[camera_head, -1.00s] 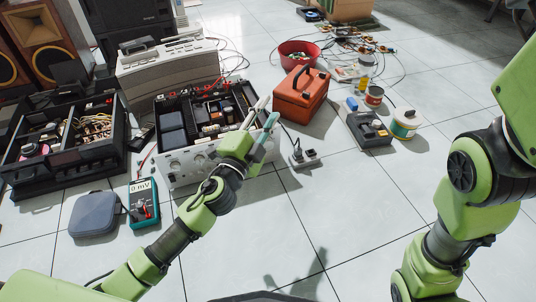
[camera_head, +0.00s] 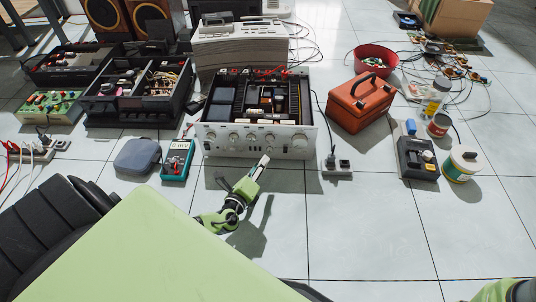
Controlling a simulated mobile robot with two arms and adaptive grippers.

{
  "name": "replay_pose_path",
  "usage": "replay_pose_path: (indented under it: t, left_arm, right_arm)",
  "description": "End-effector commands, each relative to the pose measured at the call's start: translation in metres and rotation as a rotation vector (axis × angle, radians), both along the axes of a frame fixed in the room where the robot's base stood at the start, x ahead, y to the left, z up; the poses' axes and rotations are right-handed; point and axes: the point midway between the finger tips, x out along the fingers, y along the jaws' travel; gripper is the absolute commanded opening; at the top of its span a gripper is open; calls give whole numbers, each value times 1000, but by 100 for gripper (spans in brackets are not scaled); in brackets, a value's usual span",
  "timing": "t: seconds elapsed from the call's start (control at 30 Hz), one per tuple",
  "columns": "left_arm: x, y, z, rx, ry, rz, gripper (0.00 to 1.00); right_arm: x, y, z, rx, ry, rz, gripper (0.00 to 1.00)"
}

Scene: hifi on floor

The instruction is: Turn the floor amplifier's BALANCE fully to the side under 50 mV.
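The floor amplifier (camera_head: 222,149) stands with its top off, its insides showing and its silver front panel facing me. A row of small knobs and a large knob (camera_head: 300,141) at the right show on the panel; their labels are too small to read, so I cannot tell which is BALANCE. The teal meter (camera_head: 176,160) lies on the floor left of it; I cannot read its display surely. My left gripper (camera_head: 264,162) points at the panel's lower middle, just in front of it; contact and finger gap are unclear. My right gripper is out of view.
A grey case (camera_head: 144,155) lies left of the meter. A socket block (camera_head: 337,165), an orange toolbox (camera_head: 361,101), a charger (camera_head: 417,158) and a white tub (camera_head: 462,164) stand to the right. Another open unit (camera_head: 126,110) is at left. Floor at front right is clear.

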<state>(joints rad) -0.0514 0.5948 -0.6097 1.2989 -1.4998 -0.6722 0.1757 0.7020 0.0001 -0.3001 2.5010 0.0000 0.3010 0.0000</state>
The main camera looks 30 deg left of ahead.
Motion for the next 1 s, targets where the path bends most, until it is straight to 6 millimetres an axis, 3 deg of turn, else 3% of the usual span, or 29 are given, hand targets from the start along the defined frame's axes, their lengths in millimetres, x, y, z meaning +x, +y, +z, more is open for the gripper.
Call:
replay_pose_path:
  t: [0.03,0.3,0.5,0.77,0.9,1.0]
  left_arm:
    - [12,3,-7,-1,-4,3,32]
    - [54,12,-14,-2,-2,2,32]
    - [66,14,-15,-2,-1,1,32]
    - [67,14,-14,-2,0,1,32]
    - [66,14,-15,-2,0,1,0]
    - [66,14,-15,-2,0,1,0]
  right_arm:
    - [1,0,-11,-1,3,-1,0]
    - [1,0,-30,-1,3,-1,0]
    - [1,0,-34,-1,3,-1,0]
    - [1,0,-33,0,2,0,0]
    - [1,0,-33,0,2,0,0]
    - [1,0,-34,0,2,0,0]
